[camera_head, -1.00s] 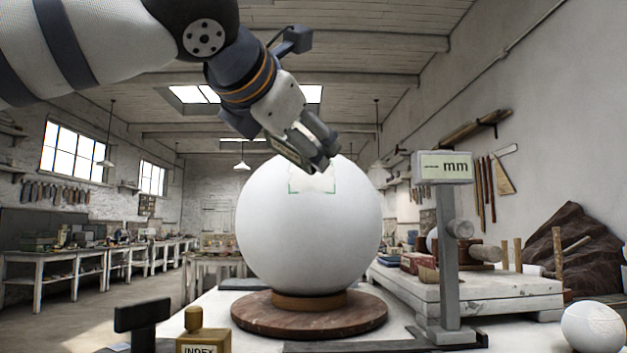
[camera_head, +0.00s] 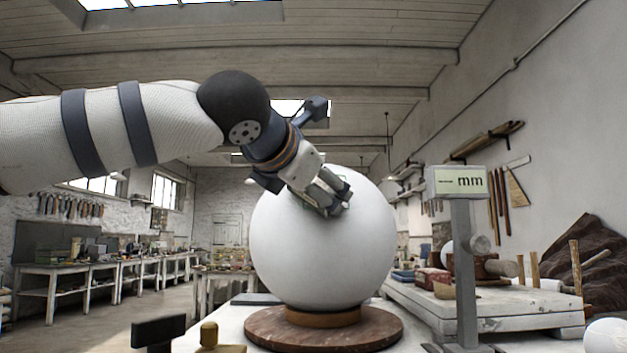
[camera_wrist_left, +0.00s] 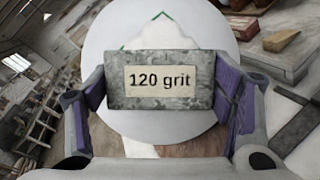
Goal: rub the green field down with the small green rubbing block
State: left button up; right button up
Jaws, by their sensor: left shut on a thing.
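A big white plaster sphere (camera_head: 320,265) stands on a round reddish-brown base (camera_head: 270,328). Thin green corner lines mark a field on its upper front face; one corner (camera_wrist_left: 162,15) shows at the top of the left wrist view, around a whiter, rough-edged patch (camera_wrist_left: 155,38). My left gripper (camera_head: 335,207) is in front of the sphere's upper face and covers most of the field in the head view. It is shut on a mottled grey-green block (camera_wrist_left: 120,97) labelled "120 grit". I cannot tell whether the block touches the sphere. My right gripper is not in view.
A grey post with an "mm" display (camera_head: 459,181) stands right of the sphere. A low white table (camera_head: 500,300) with tools is at the right, near a small white ball (camera_head: 604,335).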

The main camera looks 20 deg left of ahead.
pick_arm(q)
jog(key=shift+w, duration=0.15)
dwell(0.3)
jog(key=shift+s+d+f, duration=0.2)
jog(key=shift+d+f, duration=0.1)
jog(key=shift+d, duration=0.15)
jog(key=shift+d+f, duration=0.4)
jog(key=shift+d, duration=0.05)
jog(key=shift+w+a, duration=0.1)
